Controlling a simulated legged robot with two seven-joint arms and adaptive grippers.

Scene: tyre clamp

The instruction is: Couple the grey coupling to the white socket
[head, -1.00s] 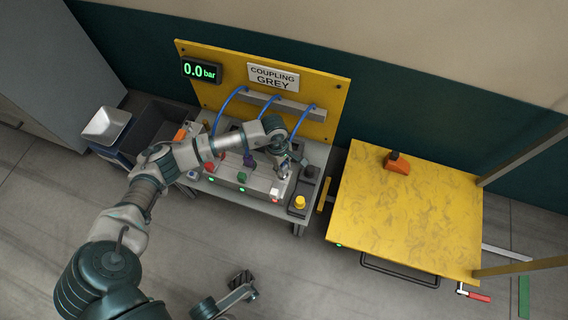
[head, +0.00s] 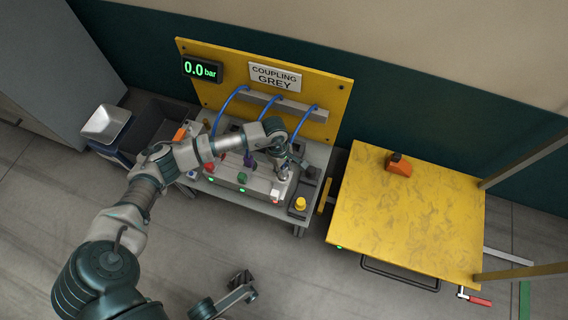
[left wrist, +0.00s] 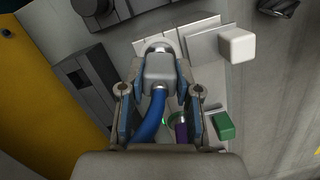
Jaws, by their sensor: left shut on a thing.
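The grey coupling (left wrist: 159,70) is a grey block with a blue hose (left wrist: 149,122) running back from it. My left gripper (left wrist: 160,78) is shut on it, one finger on each side; in the head view the gripper (head: 284,171) is over the right part of the bench fixture. A round metal ring (left wrist: 158,46) shows at the coupling's far end, beside a white block (left wrist: 238,45), apparently the white socket. The coupling is in line with the ring, but I cannot tell whether it is seated. The white block also shows in the head view (head: 276,196). My right gripper (head: 241,279) is low in the head view, its jaws unclear.
A green block (left wrist: 223,125) and a purple part (left wrist: 181,129) are near the left gripper. A yellow button (head: 300,203) is at the bench's right. The yellow panel (head: 335,90) stands behind; its display (head: 202,69) reads 0.0 bar. A yellow table (head: 410,220) stands to the right.

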